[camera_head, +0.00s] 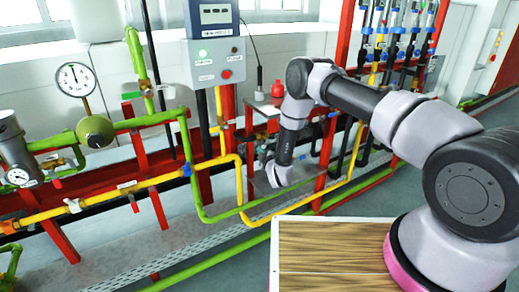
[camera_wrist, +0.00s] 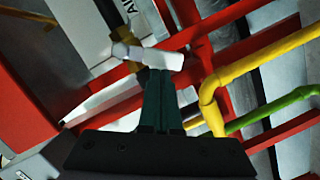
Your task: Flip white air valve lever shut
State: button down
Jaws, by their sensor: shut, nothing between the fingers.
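In the wrist view, the white lever (camera_wrist: 150,57) lies roughly crosswise just beyond my fingertips, its rounded knob end to the left. A brass-coloured valve part shows beside it. My gripper (camera_wrist: 159,76) has its dark green fingers together with nothing between them. The fingertips meet the lever's lower edge in the picture; I cannot tell whether they touch it. In the head view, my arm reaches down among the pipes, and the fingers and this lever cannot be made out clearly.
A yellow pipe (camera_wrist: 207,105) and a green pipe (camera_wrist: 275,108) run close on the right in the wrist view. Red frame bars cross around the lever. A control box (camera_head: 217,62) stands above the pipes. A wooden top (camera_head: 330,255) lies in front.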

jog(key=f+n, duration=0.1)
jog(key=w+d+n+t, duration=0.1)
jog(key=n, duration=0.1)
jog(key=d+f+n, duration=0.1)
jog(key=n, duration=0.1)
jog(key=shift+w+f+t, duration=0.15)
jog(key=shift+f+t, duration=0.15)
dwell(0.4)
dwell(0.4)
